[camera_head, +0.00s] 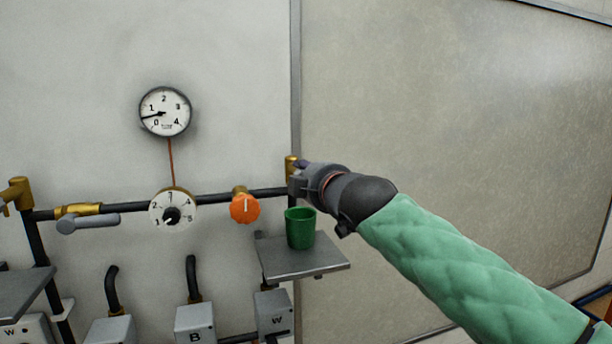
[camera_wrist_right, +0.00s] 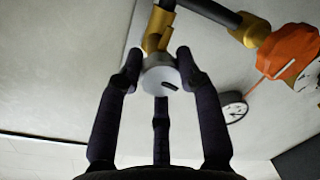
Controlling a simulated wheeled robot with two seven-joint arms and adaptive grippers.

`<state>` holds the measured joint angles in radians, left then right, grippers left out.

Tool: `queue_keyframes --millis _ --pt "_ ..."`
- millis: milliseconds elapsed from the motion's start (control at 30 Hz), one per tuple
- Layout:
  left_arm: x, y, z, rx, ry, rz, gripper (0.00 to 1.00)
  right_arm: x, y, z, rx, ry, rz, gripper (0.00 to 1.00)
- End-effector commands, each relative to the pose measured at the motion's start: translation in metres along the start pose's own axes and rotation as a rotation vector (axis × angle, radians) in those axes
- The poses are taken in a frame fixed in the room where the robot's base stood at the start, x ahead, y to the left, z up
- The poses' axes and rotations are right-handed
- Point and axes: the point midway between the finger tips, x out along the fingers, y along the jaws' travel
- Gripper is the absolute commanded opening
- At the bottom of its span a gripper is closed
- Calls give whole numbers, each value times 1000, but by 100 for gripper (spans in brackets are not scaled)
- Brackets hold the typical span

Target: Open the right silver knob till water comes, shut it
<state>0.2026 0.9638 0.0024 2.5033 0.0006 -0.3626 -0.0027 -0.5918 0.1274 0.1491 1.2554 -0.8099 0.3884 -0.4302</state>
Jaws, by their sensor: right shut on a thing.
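The right silver knob (camera_wrist_right: 159,80) sits on a brass fitting (camera_wrist_right: 157,30) at the right end of the pipe. Its face carries a dark mark. My right gripper (camera_head: 300,181) is shut on it; in the right wrist view the gripper's fingers (camera_wrist_right: 160,69) stand around its rim. In the head view the gripper hides the knob, and only the brass top (camera_head: 291,165) shows. A green cup (camera_head: 300,229) stands upright on a grey shelf (camera_head: 325,262) below the gripper. I see no water stream; the inside of the cup is dark. My left gripper is not in view.
An orange knob (camera_head: 244,208), a white numbered dial (camera_head: 173,210) and a grey lever (camera_head: 90,222) sit along the pipe to the left. Labelled grey boxes (camera_head: 195,323) stand below. The wall panel at right is bare.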

Motion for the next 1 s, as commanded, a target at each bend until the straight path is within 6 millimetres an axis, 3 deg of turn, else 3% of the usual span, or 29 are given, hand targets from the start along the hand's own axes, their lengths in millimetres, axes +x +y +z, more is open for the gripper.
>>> queue_keyframes --millis 400,900,933,1000 --pt "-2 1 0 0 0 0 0 -2 3 -3 -164 -13 11 3" --pt "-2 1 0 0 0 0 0 -1 2 -2 -181 -16 11 3" --pt "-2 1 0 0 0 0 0 -1 2 -2 -181 -16 11 39" --pt "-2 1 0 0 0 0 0 -1 2 -2 -181 -16 10 59"
